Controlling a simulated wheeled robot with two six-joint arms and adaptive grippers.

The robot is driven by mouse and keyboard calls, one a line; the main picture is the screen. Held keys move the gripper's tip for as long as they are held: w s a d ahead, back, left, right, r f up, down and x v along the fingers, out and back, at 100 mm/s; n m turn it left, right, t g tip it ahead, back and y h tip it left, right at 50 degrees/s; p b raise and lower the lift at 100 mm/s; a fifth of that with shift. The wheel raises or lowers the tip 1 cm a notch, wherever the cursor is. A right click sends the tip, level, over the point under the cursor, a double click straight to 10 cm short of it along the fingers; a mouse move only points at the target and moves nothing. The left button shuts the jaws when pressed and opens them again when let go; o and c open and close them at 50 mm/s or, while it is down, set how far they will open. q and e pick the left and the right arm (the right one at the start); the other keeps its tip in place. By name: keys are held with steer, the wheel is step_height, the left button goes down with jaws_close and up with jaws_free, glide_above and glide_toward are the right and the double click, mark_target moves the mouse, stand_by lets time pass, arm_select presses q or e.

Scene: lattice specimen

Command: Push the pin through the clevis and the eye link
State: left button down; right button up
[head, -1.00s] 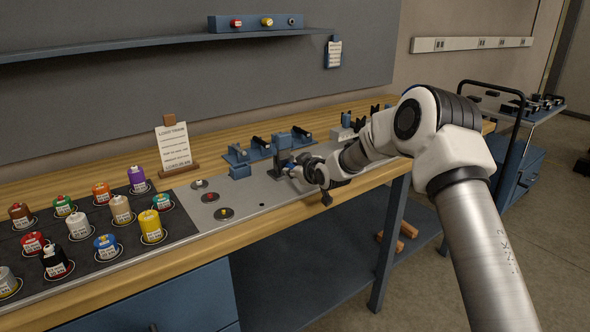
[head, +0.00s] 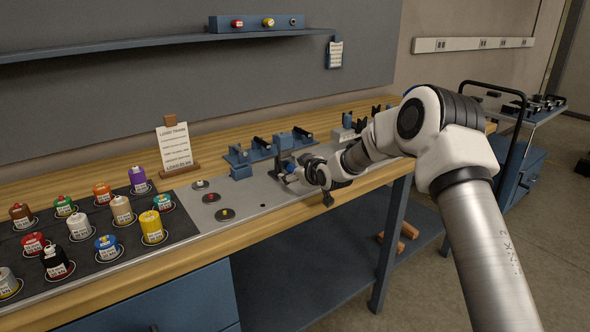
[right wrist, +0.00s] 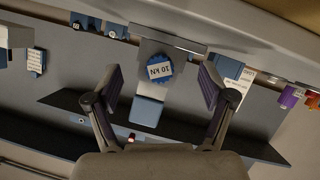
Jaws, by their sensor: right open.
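My right gripper (head: 287,177) is at the front of a dark upright stand with a blue top (head: 284,141). In the right wrist view, which is upside down, its two fingers (right wrist: 160,70) are wide apart with a gap on each side of a blue scalloped disc (right wrist: 158,68) marked "10 kN". The disc is in front of the grey and blue stand (right wrist: 147,112), and neither finger touches it. I cannot make out the pin, the clevis or the eye link as separate parts; the gripper and stand may hide them. My left gripper is not in view.
A blue rack with dark pieces (head: 238,156) is behind the stand. Colored labelled canisters (head: 152,228) stand on a dark mat at left. Small discs (head: 225,214) lie on the grey plate, and a sign (head: 175,146) stands behind.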

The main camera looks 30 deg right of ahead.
steer(key=shift+p+v, duration=0.45)
steer(key=shift+v, duration=0.8)
steer(key=shift+p+v, duration=0.75)
steer(key=shift+v, duration=0.35)
steer(key=shift+r, duration=0.15)
steer(key=v, duration=1.1)
steer(key=shift+s, duration=0.45)
steer(key=shift+r, duration=0.15)
